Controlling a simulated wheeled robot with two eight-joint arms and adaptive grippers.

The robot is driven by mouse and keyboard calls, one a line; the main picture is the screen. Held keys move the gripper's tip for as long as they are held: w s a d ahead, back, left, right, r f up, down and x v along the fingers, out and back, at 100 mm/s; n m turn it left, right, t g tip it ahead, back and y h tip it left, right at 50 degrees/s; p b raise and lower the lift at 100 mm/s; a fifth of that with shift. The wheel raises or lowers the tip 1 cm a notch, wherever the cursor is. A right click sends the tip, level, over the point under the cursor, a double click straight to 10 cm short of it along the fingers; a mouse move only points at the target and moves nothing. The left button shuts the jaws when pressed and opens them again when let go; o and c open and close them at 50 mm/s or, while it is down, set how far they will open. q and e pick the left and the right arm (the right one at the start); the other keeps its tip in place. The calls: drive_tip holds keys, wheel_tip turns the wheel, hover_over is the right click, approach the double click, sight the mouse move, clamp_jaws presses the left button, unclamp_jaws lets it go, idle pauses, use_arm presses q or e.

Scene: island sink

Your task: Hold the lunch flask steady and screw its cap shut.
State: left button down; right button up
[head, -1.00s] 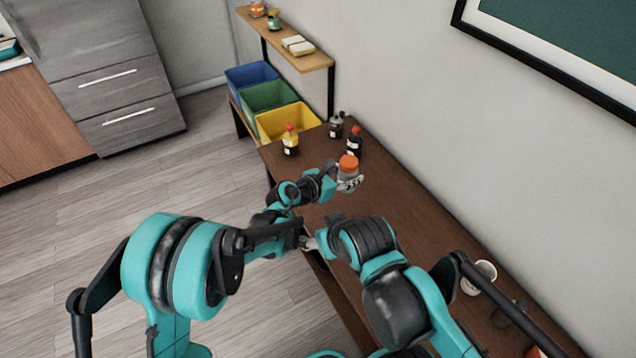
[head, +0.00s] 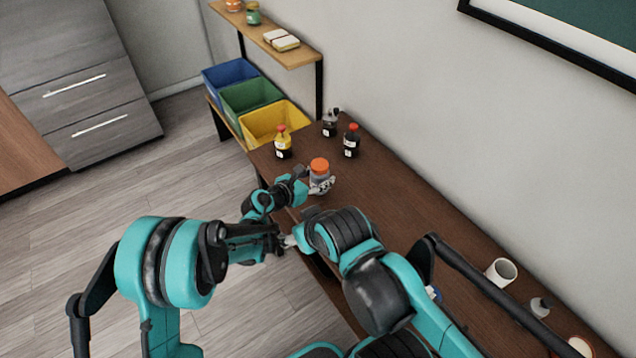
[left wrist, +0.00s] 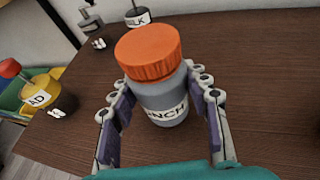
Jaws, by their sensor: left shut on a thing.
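My left gripper (left wrist: 160,110) is shut around the flask's body, one finger on each side. In the head view that gripper (head: 321,187) is below the cap. My right gripper (head: 290,241) is nearer me, apart from the flask, mostly hidden by my arms.
Blue, green and yellow bins (head: 272,122) are at the far end. The brown counter (head: 405,205) is clear between.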

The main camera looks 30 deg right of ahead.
use_arm(q)
wheel_tip(320, 180, down, 2)
drive_tip(key=shift+s+f+b, duration=0.1)
drive_tip(key=shift+b, duration=0.3)
drive_tip(key=shift+d+f, duration=0.1)
drive_tip(key=shift+f, duration=0.25)
drive_tip(key=shift+r, duration=0.1)
drive_tip(key=c, duration=1.2)
unclamp_jaws()
drive_tip(key=shift+f+b, duration=0.2)
drive_tip(key=shift+b, duration=0.1)
drive_tip(key=o, duration=0.4)
drive_tip(key=shift+o, duration=0.2)
